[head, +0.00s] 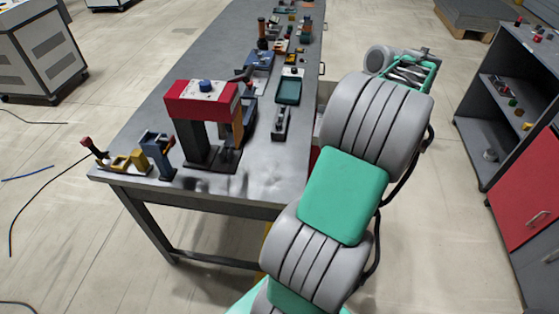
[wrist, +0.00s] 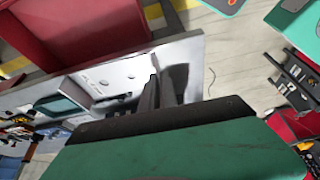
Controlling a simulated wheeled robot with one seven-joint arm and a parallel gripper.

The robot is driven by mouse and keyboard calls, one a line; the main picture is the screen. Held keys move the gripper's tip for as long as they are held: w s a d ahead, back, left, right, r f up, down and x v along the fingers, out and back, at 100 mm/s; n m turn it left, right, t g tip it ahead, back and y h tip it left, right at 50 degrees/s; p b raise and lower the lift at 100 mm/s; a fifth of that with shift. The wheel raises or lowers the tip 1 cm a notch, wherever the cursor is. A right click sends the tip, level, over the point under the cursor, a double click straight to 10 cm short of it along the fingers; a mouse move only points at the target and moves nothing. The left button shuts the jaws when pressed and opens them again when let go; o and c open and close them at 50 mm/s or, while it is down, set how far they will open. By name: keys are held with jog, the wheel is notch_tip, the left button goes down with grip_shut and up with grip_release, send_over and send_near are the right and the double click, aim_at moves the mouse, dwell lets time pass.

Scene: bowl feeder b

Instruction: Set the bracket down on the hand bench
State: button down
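The long grey bench (head: 262,182) runs from the front left to the back in the head view. I take it for the hand bench; a pale top with tools on it (wrist: 118,75) shows in the wrist view. My gripper (wrist: 165,82) shows in the wrist view as two dark fingers beyond a black bar and green body. The fingers are close together, with a pale grey patch beside them, and I cannot tell whether they grip anything. I cannot make out the bracket for certain in either view.
A red-topped press (head: 202,98) stands at the bench's near end, with a blue holder (head: 158,150) and yellow pieces (head: 130,160) to its left. Several tools crowd the far part. Bare bench top lies at the front right corner. A shelf unit (head: 505,110) stands right.

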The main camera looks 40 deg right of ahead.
jog(key=shift+n, duration=0.3)
jog(key=w+a+f, duration=0.4)
jog(key=a+f, duration=0.1)
jog(key=w+a+f+b, duration=0.1)
jog(key=w+a+f, duration=0.4)
jog(key=shift+w+a+f, duration=0.2)
jog(key=shift+w+a, duration=0.1)
notch_tip(320, 180, down, 2)
jog(key=shift+d+f, duration=0.1)
jog(key=shift+f, duration=0.15)
jog(key=c, duration=2.1)
grip_release()
jog(key=shift+f, duration=0.25)
jog(key=o, duration=0.5)
jog(key=shift+c, duration=0.2)
jog(key=shift+r, duration=0.15)
